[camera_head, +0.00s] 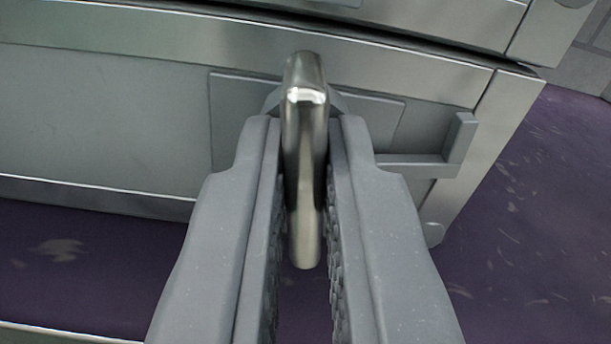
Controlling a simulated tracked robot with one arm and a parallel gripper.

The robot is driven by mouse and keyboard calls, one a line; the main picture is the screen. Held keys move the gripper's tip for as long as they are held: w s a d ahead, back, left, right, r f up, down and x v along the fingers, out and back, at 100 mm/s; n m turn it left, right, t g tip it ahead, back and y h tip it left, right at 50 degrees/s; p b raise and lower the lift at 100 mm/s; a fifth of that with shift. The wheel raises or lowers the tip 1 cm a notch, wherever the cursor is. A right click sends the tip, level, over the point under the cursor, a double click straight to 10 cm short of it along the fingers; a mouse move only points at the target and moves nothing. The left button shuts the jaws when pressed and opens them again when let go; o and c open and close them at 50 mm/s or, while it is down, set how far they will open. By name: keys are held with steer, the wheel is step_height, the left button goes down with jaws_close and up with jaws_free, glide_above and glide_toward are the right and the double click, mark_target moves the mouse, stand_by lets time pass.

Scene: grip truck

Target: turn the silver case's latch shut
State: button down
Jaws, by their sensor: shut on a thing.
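The silver case (110,120) fills the upper part of the view, with its front face towards me. Its latch (305,160) is a shiny metal handle that stands out from a grey plate (235,105) on the case's front and points down in the picture. My gripper (304,140) is shut on the latch, one grey finger on each side of it. The latch's lower end shows between the fingers. The latch's pivot is mostly hidden behind the handle and fingertips.
A grey L-shaped bracket (455,150) sticks out from the case's front just right of the latch. A dark seam runs along the case's top edge. Purple floor (520,230) is clear at the right. A pale metal edge (60,333) crosses the lower left.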

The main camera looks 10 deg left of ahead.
steer(key=n, duration=0.2)
steer(key=n+b, duration=0.1)
steer(key=n, duration=0.1)
steer(key=shift+a+f+n, duration=0.15)
steer(key=shift+n, duration=0.15)
steer(key=n, duration=0.1)
steer(key=n+b, duration=0.2)
steer(key=shift+a+f+n, duration=0.1)
steer(key=shift+f+n, duration=0.15)
steer(key=shift+n, duration=0.05)
steer(key=n+b, duration=0.3)
steer(key=shift+s+a+f+n, duration=0.1)
steer(key=shift+n, duration=0.2)
steer(key=n+b, duration=0.3)
steer(key=n, duration=0.1)
steer(key=shift+a+b, duration=0.1)
steer(key=shift+b, duration=0.2)
steer(key=shift+n, duration=0.3)
steer(key=c, duration=1.5)
jaws_free()
